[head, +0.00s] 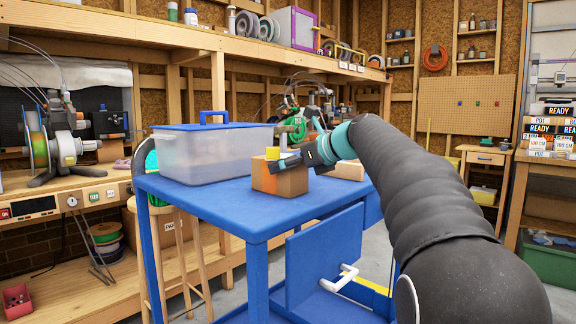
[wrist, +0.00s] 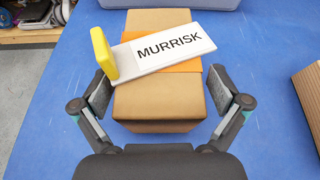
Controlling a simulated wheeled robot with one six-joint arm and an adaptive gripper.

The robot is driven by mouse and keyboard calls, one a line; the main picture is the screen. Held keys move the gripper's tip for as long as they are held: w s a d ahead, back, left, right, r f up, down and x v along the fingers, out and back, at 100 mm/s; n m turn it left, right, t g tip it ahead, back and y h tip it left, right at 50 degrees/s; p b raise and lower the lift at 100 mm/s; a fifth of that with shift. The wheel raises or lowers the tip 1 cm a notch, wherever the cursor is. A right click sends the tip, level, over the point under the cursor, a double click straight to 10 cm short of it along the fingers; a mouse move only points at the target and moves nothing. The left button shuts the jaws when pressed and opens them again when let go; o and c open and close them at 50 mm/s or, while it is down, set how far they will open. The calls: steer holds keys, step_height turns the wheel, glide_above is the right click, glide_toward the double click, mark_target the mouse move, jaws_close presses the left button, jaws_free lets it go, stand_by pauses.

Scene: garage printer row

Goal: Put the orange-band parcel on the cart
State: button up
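The orange-band parcel (head: 284,182) is a brown carton on a blue table-like top (head: 220,203) in the head view. In the wrist view the parcel (wrist: 160,105) lies under my gripper (wrist: 167,92). A white plate (wrist: 170,45) reading MURRISK, with a yellow block (wrist: 103,52) at its left end, lies across its orange band. My gripper (head: 298,160) is open, one finger on each side of the parcel, with a visible gap on both sides. A lower blue panel (head: 322,252) with a white handle (head: 340,279) shows below; I cannot tell whether this blue structure is the cart.
A clear bin with a blue lid (head: 212,152) stands behind and left of the parcel. Another carton (head: 346,171) lies on the blue top to the right, also at the wrist view's right edge (wrist: 310,95). Wooden benches with printers line the left wall. The front left blue top is bare.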

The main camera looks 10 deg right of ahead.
steer(key=shift+r, duration=0.15)
steer(key=v, duration=1.2)
steer(key=shift+p, duration=0.35)
steer(key=s+a+f+n+g+h, duration=0.2)
steer(key=s+a+f+n, duration=0.2)
steer(key=s+f+n, duration=0.3)
steer(key=s+a+f+n+g+h, duration=0.1)
steer(key=s+a+f+n+h, duration=0.1)
steer(key=s+a+f+n, duration=0.4)
steer(key=s+d+f+n+g+h, duration=0.1)
steer(key=s+f+n+h, duration=0.1)
steer(key=s+f+n, duration=0.5)
steer(key=s+d+f+n+g+h, duration=0.1)
steer(key=s+d+f+n+h, duration=0.1)
steer(key=s+f+n, duration=0.6)
steer(key=s+f, duration=0.3)
steer(key=f, duration=0.4)
steer(key=shift+s, duration=0.25)
